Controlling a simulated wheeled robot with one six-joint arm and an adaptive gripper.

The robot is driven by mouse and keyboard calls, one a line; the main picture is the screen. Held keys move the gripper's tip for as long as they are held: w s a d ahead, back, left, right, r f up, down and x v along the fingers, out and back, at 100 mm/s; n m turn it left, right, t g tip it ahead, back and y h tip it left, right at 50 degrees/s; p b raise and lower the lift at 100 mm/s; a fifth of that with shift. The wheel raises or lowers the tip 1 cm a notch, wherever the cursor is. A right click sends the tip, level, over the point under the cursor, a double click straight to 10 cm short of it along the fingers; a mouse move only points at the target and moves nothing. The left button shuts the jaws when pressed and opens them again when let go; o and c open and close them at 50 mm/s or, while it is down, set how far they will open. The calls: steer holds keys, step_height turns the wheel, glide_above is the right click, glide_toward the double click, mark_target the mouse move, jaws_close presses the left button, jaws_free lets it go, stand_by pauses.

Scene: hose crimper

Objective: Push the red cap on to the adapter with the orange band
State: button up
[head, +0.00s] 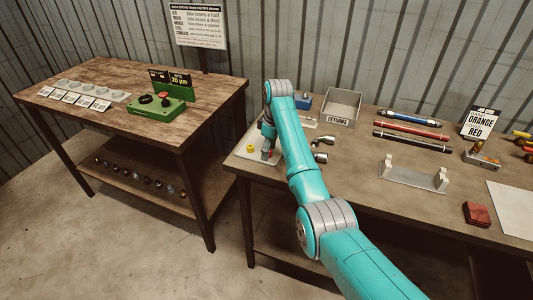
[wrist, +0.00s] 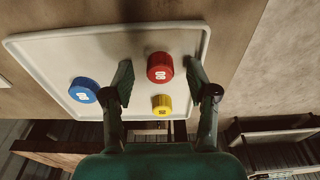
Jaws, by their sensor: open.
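The red cap (wrist: 160,67) stands on a pale tray (wrist: 50,50) in the wrist view. My gripper (wrist: 160,76) is open, with one fingertip on each side of the red cap and a gap to both. Nothing is held. In the head view my gripper (head: 268,148) is low over the tray at the bench's left end, and the arm hides part of it. A small fitting with an orange part (head: 478,146) is on a metal block at the right of the bench; I cannot tell if it is the adapter with the orange band.
A blue cap (wrist: 84,90) stands left of the red one, and a yellow cap (wrist: 162,105) is close below it in the wrist view. Silvery fittings (head: 322,142) lie right of my arm. A returns bin (head: 341,108) and hoses (head: 412,130) are farther back. A sign (head: 481,122) reads orange and red.

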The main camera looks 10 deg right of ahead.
jaws_close()
steer(key=shift+r, duration=3.55)
